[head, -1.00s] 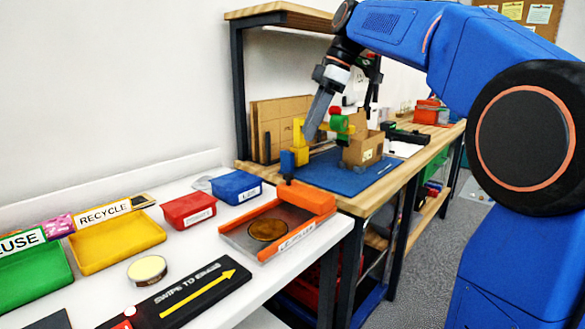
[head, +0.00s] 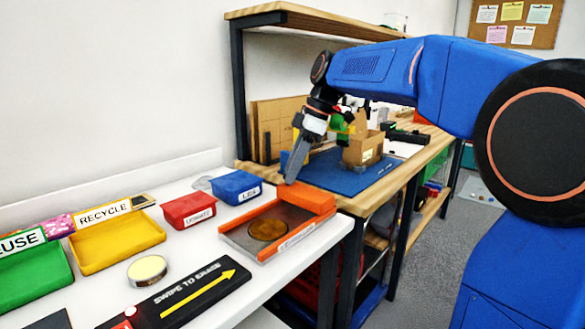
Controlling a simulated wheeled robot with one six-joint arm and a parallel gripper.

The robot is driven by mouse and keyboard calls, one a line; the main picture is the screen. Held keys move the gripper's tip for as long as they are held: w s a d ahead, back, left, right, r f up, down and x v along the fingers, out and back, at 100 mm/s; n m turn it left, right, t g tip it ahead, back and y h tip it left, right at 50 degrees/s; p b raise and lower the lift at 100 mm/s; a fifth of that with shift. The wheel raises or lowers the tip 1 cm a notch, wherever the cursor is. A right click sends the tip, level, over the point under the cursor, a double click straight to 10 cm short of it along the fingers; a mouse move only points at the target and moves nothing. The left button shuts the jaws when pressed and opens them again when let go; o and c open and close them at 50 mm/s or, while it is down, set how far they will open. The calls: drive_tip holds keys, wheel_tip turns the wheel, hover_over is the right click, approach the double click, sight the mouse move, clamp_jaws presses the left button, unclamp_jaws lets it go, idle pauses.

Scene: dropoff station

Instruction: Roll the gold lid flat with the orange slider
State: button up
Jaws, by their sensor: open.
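The gold lid (head: 267,230) lies in a shallow grey tray with orange edges (head: 233,243), on the white table. The orange slider (head: 303,197) spans the tray's far end, apart from the lid. My gripper (head: 291,180) points down at the slider's left part, its tips at or just above it. I cannot tell from this view whether the fingers touch the slider or stand around the handle.
Blue (head: 236,188), red (head: 188,210), yellow (head: 117,243) and green (head: 35,277) bins stand left of the tray. A round pale-topped tin (head: 147,270) and a black swipe board (head: 180,300) lie in front. A wooden workbench (head: 405,172) with a blue mat stands behind.

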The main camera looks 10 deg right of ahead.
clamp_jaws()
drive_tip(key=shift+w+d, duration=0.45)
drive_tip(key=shift+d, duration=0.1)
unclamp_jaws()
drive_tip(key=shift+d, duration=0.1)
drive_tip(key=shift+r, duration=0.15)
drive_tip(key=v, duration=1.7)
drive_tip(key=shift+s, duration=0.15)
